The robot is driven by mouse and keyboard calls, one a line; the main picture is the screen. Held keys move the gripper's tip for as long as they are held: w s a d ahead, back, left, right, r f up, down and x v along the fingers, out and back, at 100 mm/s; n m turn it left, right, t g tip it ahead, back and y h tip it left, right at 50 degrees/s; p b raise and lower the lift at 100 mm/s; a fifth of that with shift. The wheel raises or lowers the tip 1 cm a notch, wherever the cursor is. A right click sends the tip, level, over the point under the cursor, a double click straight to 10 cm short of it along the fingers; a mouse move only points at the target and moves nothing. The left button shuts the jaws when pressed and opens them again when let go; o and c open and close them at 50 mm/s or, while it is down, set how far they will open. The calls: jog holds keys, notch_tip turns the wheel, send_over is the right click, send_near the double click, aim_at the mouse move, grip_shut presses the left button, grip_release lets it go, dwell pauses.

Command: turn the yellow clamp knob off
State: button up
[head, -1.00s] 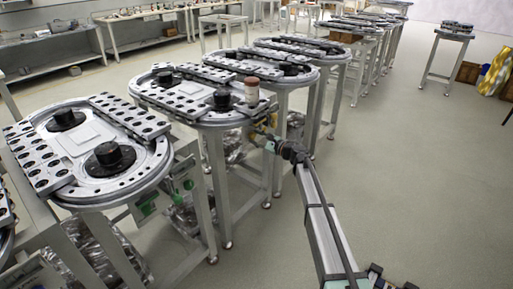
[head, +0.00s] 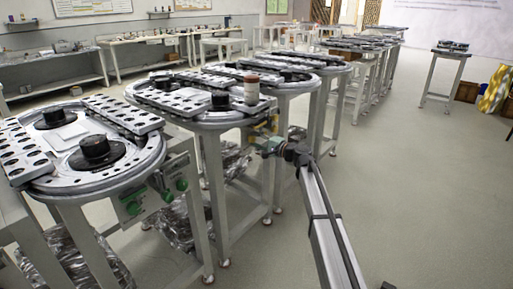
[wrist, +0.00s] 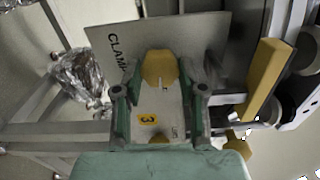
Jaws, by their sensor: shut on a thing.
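The yellow clamp knob (wrist: 159,68) shows in the wrist view on a grey panel (wrist: 205,38) lettered "CLAMP", cut off by my gripper. My gripper (wrist: 161,90) has its two fingers on either side of the knob and is shut on it. The contact faces are partly hidden. In the head view my gripper (head: 268,146) is at the side of the second ring-track table (head: 207,117), below its top. The knob is too small to make out there.
A yellow bar (wrist: 265,78) stands right of the panel in the wrist view. The nearer ring table (head: 140,165) is at left. Open floor (head: 400,190) lies to the right.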

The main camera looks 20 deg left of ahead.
jog(key=shift+a+n+b, duration=0.1)
jog(key=shift+n+b, duration=0.25)
jog(key=shift+n, duration=0.15)
jog(key=o, duration=1.1)
jog(key=shift+o, duration=0.2)
jog(key=v, duration=1.2)
